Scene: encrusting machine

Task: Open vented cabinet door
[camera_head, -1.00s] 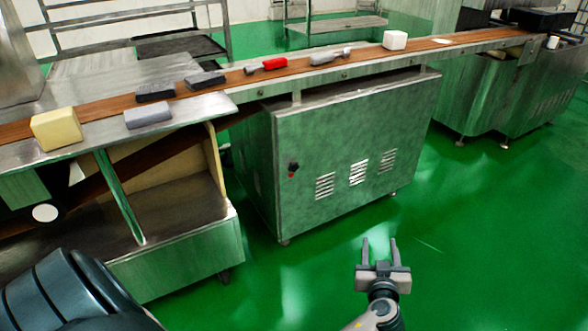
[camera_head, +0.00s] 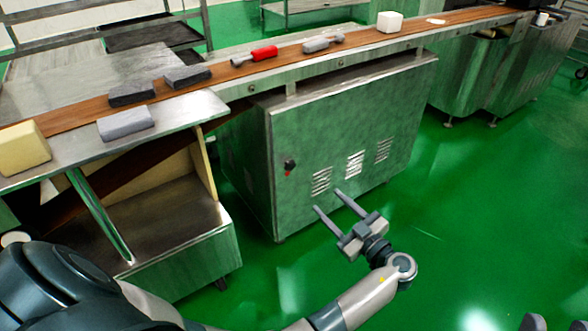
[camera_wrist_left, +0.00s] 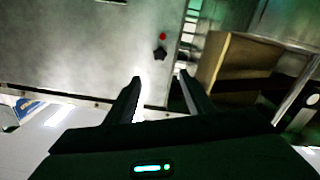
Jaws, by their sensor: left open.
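The vented cabinet door (camera_head: 345,130) is a green-grey metal panel under the conveyor, and it looks shut. It has louvred vents (camera_head: 355,163) and a small black handle (camera_head: 290,165) with a red spot at its left side. The handle also shows in the left wrist view (camera_wrist_left: 160,53), ahead of the fingers. My left gripper (camera_head: 327,200) is open and empty, in front of the door's lower part, below and right of the handle. It appears apart from the handle. Its fingers also show in the left wrist view (camera_wrist_left: 159,82). Grey tips at the bottom right edge may be my right gripper (camera_head: 548,323).
A conveyor belt (camera_head: 215,75) runs above the cabinet, carrying grey blocks, a red-handled item (camera_head: 255,56) and a white block (camera_head: 389,21). A metal frame with a lower shelf (camera_head: 170,230) stands left of the cabinet. The green floor (camera_head: 470,220) at right is clear.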

